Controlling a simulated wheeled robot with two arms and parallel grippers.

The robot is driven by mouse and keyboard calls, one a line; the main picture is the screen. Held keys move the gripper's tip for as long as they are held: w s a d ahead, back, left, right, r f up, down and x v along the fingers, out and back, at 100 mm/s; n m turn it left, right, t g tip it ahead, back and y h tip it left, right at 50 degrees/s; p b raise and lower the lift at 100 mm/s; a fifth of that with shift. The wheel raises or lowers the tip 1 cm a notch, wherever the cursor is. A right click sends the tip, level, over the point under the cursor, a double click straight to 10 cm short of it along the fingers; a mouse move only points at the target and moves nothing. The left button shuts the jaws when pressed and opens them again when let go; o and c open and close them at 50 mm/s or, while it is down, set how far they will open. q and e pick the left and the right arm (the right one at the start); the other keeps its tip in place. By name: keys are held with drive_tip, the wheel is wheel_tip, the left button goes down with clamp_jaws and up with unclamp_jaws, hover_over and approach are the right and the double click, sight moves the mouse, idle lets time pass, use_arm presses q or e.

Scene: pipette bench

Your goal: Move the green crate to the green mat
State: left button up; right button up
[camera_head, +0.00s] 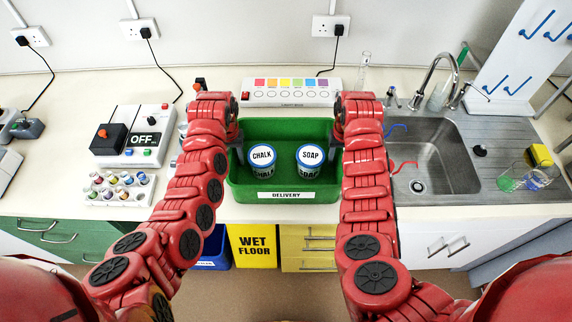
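The green crate (240,185) stands on the bench top in the middle, with a "DELIVERY" label on its front wall. Two white-and-blue tubs stand in it, one marked "CHALK" (262,157) and one marked "SOAP" (310,157). My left gripper (234,135) is at the crate's left side wall. My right gripper (338,132) is at its right side wall. The fingers are small and largely hidden by my arms, so I cannot tell whether they are shut on the walls. I see no green mat in this view.
A light box (290,92) with coloured squares stands close behind the crate. A device marked "OFF" (143,140) and a rack of vials (118,196) are left. A sink (440,165) is right. A yellow "WET FLOOR" sign (252,246) stands below the bench edge.

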sight(236, 164)
use_arm(q)
drive_tip(key=shift+f, duration=1.6)
use_arm(e)
drive_tip(key=shift+f, duration=1.6)
use_arm(q)
clamp_jaws()
use_arm(e)
clamp_jaws()
